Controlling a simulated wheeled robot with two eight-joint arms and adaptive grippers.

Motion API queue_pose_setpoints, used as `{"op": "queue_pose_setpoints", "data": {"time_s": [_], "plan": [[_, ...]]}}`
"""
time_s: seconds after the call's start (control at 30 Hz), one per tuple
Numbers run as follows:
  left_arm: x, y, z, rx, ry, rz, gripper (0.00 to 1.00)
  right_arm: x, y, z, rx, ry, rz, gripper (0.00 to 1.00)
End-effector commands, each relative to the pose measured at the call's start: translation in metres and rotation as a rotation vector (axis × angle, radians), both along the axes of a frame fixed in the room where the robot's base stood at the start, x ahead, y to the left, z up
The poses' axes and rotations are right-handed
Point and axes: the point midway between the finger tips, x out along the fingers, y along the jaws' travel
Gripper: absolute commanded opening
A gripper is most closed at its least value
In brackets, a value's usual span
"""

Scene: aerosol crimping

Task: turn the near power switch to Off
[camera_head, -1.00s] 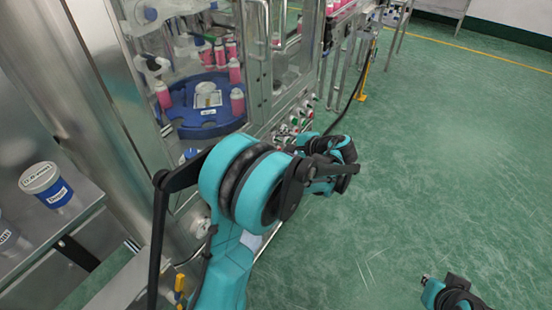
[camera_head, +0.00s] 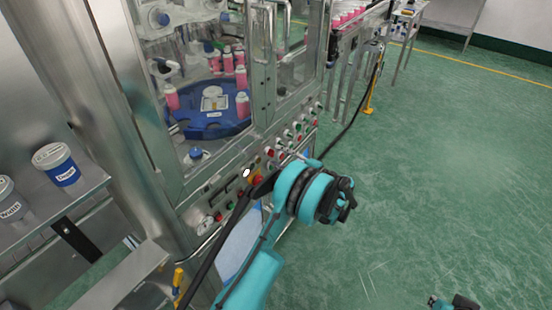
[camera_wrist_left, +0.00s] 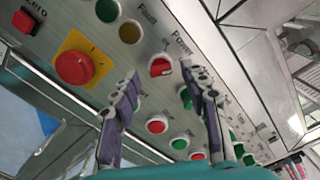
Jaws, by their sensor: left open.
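The power switch (camera_wrist_left: 160,67) is a red knob on the metal control panel, beside the word "Power" in the left wrist view. Its exact turn position is hard to read. My left gripper (camera_wrist_left: 168,85) is open and empty, its two grey fingers spread either side of the line to the knob, apart from it as far as I can tell. In the head view the left gripper (camera_head: 343,203) is dark and small, beside the machine's front panel. A part of my right arm with its dark end (camera_head: 455,302) shows at the bottom edge; its jaws are unclear.
A red emergency button (camera_wrist_left: 74,67) on a yellow plate sits left of the switch. Several green and red buttons lie around it. The glass-fronted machine holds a blue turntable (camera_head: 205,128) with pink bottles. Open green floor (camera_head: 440,170) lies to the right.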

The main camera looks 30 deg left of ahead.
Motion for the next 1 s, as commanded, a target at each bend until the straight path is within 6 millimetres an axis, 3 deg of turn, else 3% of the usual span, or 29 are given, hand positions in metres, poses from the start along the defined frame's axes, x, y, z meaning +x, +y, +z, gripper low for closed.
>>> {"op": "queue_pose_setpoints", "data": {"time_s": [0.2,0.47,0.63,1.0], "plan": [[0.002,0.02,0.0,0.0,0.0,-0.001,0.45,0.0,0.0,-0.007,0.0,0.0,0.0,0.0],[0.002,0.021,0.001,-0.001,0.0,-0.002,0.45,0.0,0.0,-0.006,0.0,0.0,0.0,0.0],[0.002,0.021,0.001,-0.001,0.0,-0.002,0.03,0.0,0.0,-0.006,0.0,0.0,0.0,0.0],[0.002,0.021,0.001,-0.003,-0.026,-0.002,0.0,0.0,0.0,-0.006,0.0,0.0,0.0,0.0]]}}
